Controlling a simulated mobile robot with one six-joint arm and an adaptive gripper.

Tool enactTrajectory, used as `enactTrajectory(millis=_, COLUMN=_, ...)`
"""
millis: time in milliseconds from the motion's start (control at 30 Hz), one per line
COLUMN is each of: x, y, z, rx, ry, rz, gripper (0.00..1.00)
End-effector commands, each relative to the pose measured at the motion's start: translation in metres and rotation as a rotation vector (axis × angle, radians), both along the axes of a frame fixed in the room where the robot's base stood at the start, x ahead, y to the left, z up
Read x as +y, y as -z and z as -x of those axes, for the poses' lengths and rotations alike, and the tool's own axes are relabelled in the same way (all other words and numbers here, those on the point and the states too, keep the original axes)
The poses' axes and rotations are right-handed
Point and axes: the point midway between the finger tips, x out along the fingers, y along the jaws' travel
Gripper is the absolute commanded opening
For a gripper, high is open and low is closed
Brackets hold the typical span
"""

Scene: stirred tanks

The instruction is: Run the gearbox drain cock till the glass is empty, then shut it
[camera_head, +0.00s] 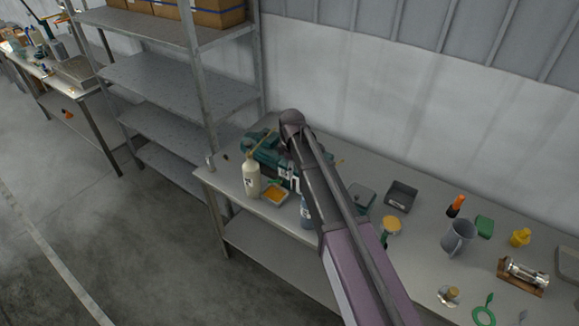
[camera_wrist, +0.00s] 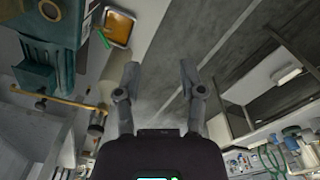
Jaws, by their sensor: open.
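The green gearbox (camera_head: 262,152) stands at the left end of the bench, partly hidden behind my arm. In the wrist view its teal body (camera_wrist: 45,45) fills the upper left. A yellow bar (camera_wrist: 65,102) runs along it, and a small bright green piece (camera_wrist: 104,39) shows beside a tray. I cannot tell which part is the drain cock, and I cannot make out the glass or its level. The shallow tray (camera_head: 263,198) holds amber liquid in front of the gearbox. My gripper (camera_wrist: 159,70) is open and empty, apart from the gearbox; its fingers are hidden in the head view.
A cream bottle (camera_head: 251,178) stands close left of the tray. A blue bottle (camera_head: 305,214) is beside my arm. A dark open bin (camera_head: 400,196), a grey jug (camera_head: 457,238) and several small items lie to the right. Grey shelving (camera_head: 180,85) stands behind left.

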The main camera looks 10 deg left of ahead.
Motion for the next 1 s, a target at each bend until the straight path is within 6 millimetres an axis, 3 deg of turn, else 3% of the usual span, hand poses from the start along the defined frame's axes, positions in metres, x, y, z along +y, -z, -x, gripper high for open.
enactTrajectory(millis=67, x=0.0, y=0.0, z=0.0, rx=0.0, ry=0.0, rz=0.0, gripper=0.51)
enactTrajectory(millis=233, x=-0.004, y=0.0, z=0.001, rx=0.0, ry=0.015, rz=0.0, gripper=0.01)
enactTrajectory(millis=467, x=-0.036, y=0.002, z=0.008, rx=-0.003, ry=0.144, rz=-0.003, gripper=0.0)
enactTrajectory(millis=700, x=-0.085, y=0.005, z=0.019, rx=-0.007, ry=0.362, rz=-0.009, gripper=0.0)
enactTrajectory(millis=1000, x=-0.154, y=0.05, z=0.048, rx=0.0, ry=0.677, rz=-0.009, gripper=0.0)
